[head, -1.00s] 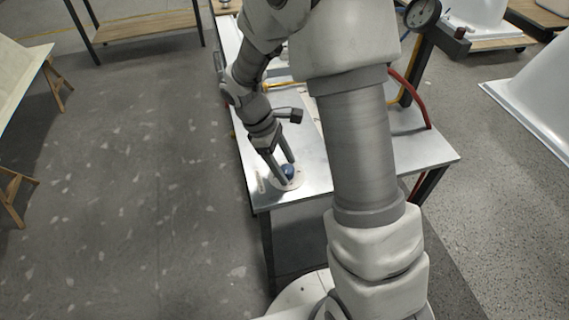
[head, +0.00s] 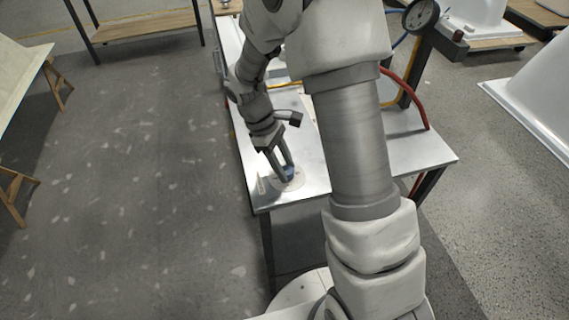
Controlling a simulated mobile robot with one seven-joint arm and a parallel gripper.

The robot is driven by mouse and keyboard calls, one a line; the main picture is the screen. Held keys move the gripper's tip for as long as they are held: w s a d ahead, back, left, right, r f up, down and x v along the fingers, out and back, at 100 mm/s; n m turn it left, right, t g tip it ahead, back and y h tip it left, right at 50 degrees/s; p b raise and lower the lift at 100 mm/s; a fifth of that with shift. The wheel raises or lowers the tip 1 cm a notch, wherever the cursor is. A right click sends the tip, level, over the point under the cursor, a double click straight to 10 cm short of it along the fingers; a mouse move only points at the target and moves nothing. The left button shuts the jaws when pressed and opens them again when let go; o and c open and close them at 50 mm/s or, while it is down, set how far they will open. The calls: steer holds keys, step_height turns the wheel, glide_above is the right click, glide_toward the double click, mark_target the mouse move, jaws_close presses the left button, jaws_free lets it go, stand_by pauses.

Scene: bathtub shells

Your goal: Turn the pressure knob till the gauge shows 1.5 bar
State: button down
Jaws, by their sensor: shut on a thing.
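The pressure knob (head: 289,173) is small and blue. It sits on a pale round plate (head: 297,184) near the front left corner of the metal table. My gripper (head: 288,176) points down at the knob and is shut on it, with the fingers on either side. The gauge (head: 421,15) is a round dial with a dark rim at the top right, behind the table. Its face is seen at a slant and is too small to read the needle. My arm hides the middle of the table.
The metal table (head: 415,150) has a bare right part. A red hose (head: 418,97) curves down behind my arm to the tabletop. White tub shells (head: 535,95) stand at the right. A wooden bench (head: 140,27) stands at the back left, with open floor in front of it.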

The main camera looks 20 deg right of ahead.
steer(key=shift+c, duration=2.1)
jaws_free()
steer(key=shift+r, duration=0.1)
steer(key=p+v, duration=0.2)
steer(key=v, duration=1.5)
steer(key=shift+w+r, duration=0.1)
steer(key=shift+r, duration=0.05)
